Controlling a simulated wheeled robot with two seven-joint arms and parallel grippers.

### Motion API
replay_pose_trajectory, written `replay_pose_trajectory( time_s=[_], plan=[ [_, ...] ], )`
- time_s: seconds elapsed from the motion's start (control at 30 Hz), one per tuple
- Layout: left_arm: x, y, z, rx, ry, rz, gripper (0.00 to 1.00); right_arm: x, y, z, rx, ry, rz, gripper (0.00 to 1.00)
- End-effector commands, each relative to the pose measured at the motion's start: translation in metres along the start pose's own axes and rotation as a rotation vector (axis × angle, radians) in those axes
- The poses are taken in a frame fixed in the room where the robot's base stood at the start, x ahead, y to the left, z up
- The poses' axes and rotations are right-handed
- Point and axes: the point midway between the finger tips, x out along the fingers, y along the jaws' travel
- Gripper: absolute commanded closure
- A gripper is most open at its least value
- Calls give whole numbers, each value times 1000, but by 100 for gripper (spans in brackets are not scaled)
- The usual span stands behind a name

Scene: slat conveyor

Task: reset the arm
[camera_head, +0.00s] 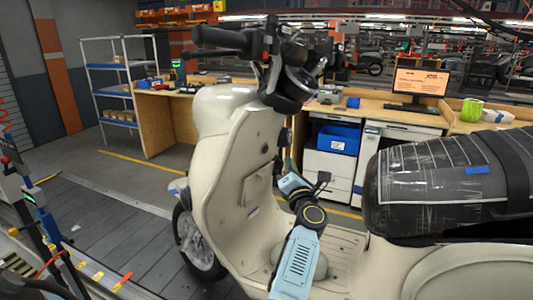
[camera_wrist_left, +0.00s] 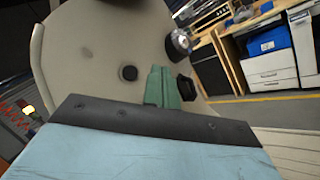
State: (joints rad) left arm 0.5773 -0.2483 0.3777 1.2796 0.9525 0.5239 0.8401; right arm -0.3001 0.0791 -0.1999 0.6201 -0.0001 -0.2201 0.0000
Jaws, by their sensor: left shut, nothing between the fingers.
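My left arm (camera_head: 300,255) reaches up from the bottom of the head view, over the footboard of a cream scooter (camera_head: 225,150). My left gripper (camera_head: 289,163) is in front of the inner side of the scooter's leg shield, below the handlebar. In the left wrist view its green fingers (camera_wrist_left: 161,86) are together, with nothing between them. The cream leg shield (camera_wrist_left: 95,50) is behind them, with a round dark plug near the fingers. Whether the fingertips touch the shield I cannot tell. My right gripper does not show.
The scooter's wrapped dark seat (camera_head: 440,190) stands to the right of my arm. The handlebar (camera_head: 225,40) is above. Behind are a workbench with a monitor (camera_head: 420,82), a blue bin (camera_head: 338,140) and a shelf rack (camera_head: 112,90). Open slatted floor (camera_head: 110,230) lies to the left.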

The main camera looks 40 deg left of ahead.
Motion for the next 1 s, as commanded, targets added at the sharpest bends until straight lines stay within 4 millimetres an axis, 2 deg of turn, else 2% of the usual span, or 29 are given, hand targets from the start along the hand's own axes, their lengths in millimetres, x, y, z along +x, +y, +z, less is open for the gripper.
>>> replay_pose_trajectory(
  time_s=[0.57,0.67,0.77,0.9,1.0],
  plan=[
    [-3,-5,-1,17,-7,-8,100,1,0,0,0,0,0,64],
    [-16,-30,-12,117,-45,-58,100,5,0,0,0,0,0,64],
    [-44,-75,-34,309,-125,-151,100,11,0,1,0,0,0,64],
    [-103,-150,-82,638,-284,-319,100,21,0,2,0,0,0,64],
    [-151,-195,-122,849,-404,-433,100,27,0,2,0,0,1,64]
  ],
)
